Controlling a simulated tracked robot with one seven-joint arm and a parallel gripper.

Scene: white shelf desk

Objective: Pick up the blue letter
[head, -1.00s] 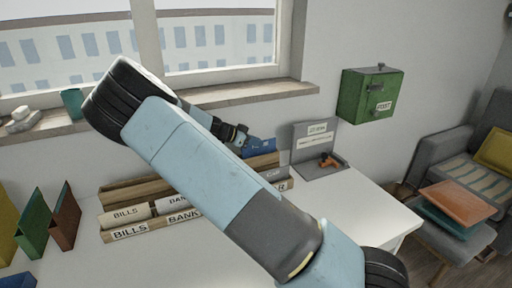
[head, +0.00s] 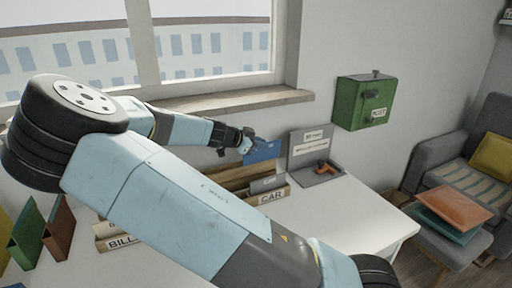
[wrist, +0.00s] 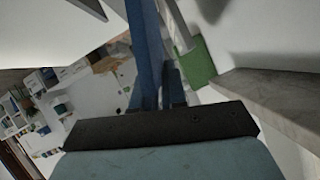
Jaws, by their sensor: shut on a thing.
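The blue letter (head: 262,152) is a flat blue sheet above the back of the wooden letter sorter (head: 238,172). My gripper (head: 247,143) is shut on its upper left part. In the wrist view the blue letter (wrist: 143,50) shows edge-on, running up from between the fingers. The letter looks raised above the sorter's rear slot, though its lower edge is close to the wood and I cannot tell the exact gap. My arm hides much of the sorter.
A grey stand with an orange-handled object (head: 328,168) is to the right. A green post box (head: 363,101) hangs on the wall. Green and brown folders (head: 58,228) stand at left. The desk's right side is clear.

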